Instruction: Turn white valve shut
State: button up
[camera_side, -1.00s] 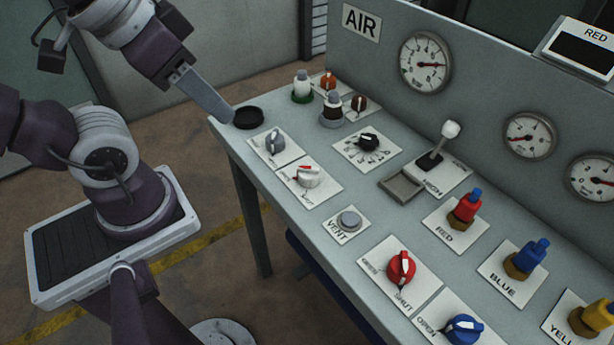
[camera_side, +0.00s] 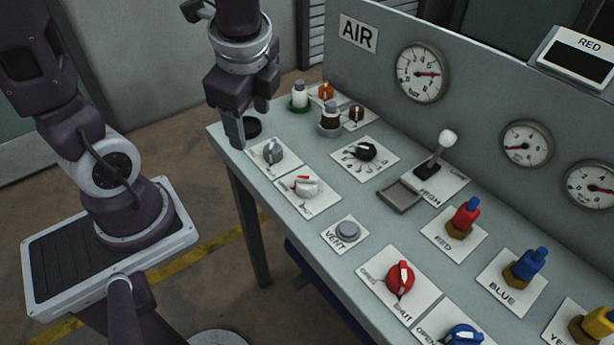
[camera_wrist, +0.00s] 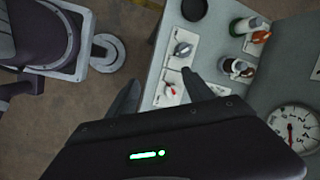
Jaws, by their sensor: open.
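The white valve (camera_side: 307,187) is a white knob with a red mark on a white plate, on the left part of the grey bench. Part of the plate's lettering reads SHUT. In the wrist view the white valve (camera_wrist: 169,92) shows between the finger tips, partly cut off by the right finger. My gripper (camera_side: 249,122) points down over the bench's left end, left of and behind the valve, near the grey knob. In the wrist view my gripper (camera_wrist: 163,88) has its two fingers spread, with nothing held.
A grey knob (camera_side: 274,151) sits beside the valve, with a black round dish (camera_side: 254,129) behind it. A black dial (camera_side: 364,151), a lever (camera_side: 438,150), a vent button (camera_side: 347,231) and a red valve (camera_side: 400,277) stand nearby. Small bottles (camera_side: 330,116) are behind.

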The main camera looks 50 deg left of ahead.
aim_at(308, 179)
jog(key=w+d+f+m+h, duration=0.1)
jog(key=w+f+m, duration=0.1)
jog(key=f+m, duration=0.1)
jog(key=w+d+f+m+g+h, duration=0.1)
jog(key=w+f+m, duration=0.2)
jog(key=m, duration=0.3)
jog(key=w+d+f+m+h, duration=0.1)
jog(key=w+f+m, duration=0.1)
jog(key=w+m, duration=0.1)
jog(key=shift+w+d+f+m+g, duration=0.3)
jog(key=shift+d+f+m, duration=0.1)
jog(key=shift+m, duration=0.4)
notch_tip(308, 179, down, 7)
jog(key=shift+s, duration=0.1)
grip_shut()
